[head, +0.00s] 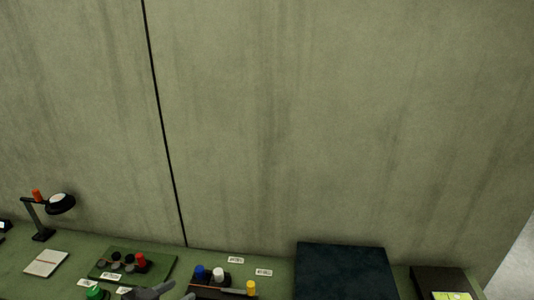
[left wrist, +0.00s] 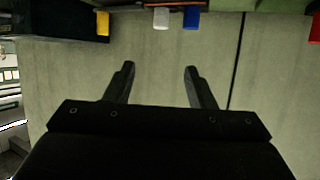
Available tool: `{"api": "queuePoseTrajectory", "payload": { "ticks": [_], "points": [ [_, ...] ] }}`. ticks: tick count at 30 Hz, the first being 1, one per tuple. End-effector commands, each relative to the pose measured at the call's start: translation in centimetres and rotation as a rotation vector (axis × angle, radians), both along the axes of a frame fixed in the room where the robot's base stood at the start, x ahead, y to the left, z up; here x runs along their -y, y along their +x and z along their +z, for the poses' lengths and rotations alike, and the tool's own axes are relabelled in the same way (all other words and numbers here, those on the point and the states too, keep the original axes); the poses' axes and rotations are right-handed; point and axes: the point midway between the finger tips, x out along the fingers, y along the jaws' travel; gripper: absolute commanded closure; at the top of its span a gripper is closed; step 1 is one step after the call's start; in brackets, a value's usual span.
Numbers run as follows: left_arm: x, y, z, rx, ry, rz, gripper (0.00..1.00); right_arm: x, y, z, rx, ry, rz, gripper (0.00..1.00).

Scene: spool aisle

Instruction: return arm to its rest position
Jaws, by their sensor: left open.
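My left gripper (head: 181,291) shows at the bottom edge of the head view, just left of the dark rack with blue, white and yellow spools. In the left wrist view its two fingers (left wrist: 159,70) stand apart with nothing between them. Beyond them is bare wall. Most of the left arm is out of the head view. My right gripper is in neither view.
The green bench holds a black rack (head: 208,291), a green mat (head: 165,266) with dark and red spools, a green spool (head: 95,293), a lamp (head: 61,203), a notepad (head: 46,263) and a dark blue box (head: 345,272). A concrete wall (head: 300,120) stands behind.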

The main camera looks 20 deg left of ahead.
Motion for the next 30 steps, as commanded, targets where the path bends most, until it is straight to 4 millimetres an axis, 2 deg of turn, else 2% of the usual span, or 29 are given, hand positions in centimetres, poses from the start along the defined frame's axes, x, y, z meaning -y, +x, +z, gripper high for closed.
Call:
{"api": "queuePoseTrajectory", "payload": {
  "ticks": [4, 8, 11, 18, 29, 30],
  "points": [
    [0.1, -0.2, -0.3, -0.012, 0.004, 0.008, 0.5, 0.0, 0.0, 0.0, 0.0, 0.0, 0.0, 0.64],
    [0.6, -1.3, -1.8, -0.085, 0.035, 0.047, 0.5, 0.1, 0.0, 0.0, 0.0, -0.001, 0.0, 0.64],
    [1.1, -3.0, -3.6, -0.189, 0.075, 0.095, 0.5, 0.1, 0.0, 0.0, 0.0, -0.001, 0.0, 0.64],
    [2.7, -8.5, -7.2, -0.489, 0.154, 0.208, 0.5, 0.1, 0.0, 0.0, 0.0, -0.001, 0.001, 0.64],
    [5.3, -15.9, -8.8, -0.848, 0.167, 0.29, 0.5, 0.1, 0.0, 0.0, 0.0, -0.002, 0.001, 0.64],
    [5.0, -15.4, -10.1, -0.854, 0.172, 0.288, 0.5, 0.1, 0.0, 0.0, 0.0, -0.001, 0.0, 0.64]
  ]
}}
